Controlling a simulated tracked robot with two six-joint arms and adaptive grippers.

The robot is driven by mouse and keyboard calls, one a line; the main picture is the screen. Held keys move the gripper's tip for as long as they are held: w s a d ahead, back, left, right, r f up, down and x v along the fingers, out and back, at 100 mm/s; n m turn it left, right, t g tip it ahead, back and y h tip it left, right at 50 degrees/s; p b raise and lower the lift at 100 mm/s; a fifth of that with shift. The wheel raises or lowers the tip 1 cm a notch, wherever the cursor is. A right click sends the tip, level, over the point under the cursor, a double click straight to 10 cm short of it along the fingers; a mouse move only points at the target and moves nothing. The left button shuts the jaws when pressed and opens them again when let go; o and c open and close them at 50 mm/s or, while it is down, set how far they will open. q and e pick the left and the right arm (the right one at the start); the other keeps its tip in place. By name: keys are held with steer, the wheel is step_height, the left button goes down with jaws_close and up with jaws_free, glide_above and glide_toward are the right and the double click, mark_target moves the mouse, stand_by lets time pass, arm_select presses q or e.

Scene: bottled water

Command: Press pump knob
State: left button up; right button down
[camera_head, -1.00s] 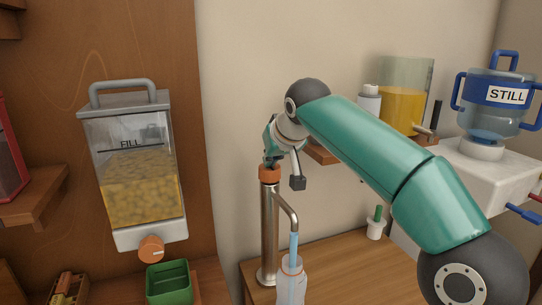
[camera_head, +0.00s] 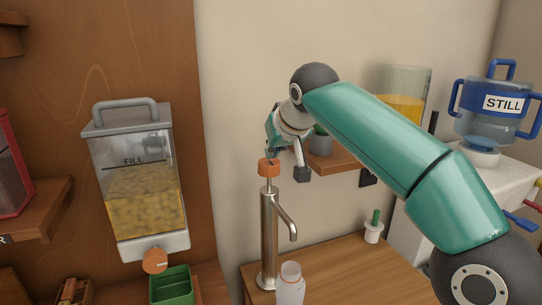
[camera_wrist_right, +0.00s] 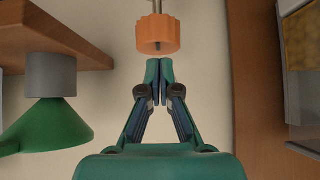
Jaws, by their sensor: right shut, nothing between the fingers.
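The orange pump knob (camera_head: 268,168) sits on a thin stem above the metal pump column (camera_head: 269,240), and some of the stem shows below it. My right gripper (camera_head: 270,157) is shut and empty, with its fingertips at the top of the knob. In the right wrist view, the closed fingertips (camera_wrist_right: 160,66) are close to the knob (camera_wrist_right: 158,34); I cannot tell whether they touch. A clear bottle (camera_head: 290,286) stands upright below the spout (camera_head: 287,226). No water stream shows. My left gripper is not in view.
A dispenser marked FILL (camera_head: 140,190) hangs at the left, above a green bin (camera_head: 171,286). A small wooden shelf (camera_head: 333,161) is behind my right arm. A STILL jug (camera_head: 490,120) stands at the right. The wooden counter (camera_head: 340,270) is mostly clear right of the bottle.

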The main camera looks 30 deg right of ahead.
steer(key=v, duration=0.7)
steer(key=shift+s+r, duration=0.2)
stand_by(1.2)
step_height(320, 180, up, 4)
steer(key=shift+d+r+p, duration=0.1)
steer(key=shift+r+p, duration=0.05)
steer(key=shift+p, duration=0.75)
steer(key=shift+s, duration=0.1)
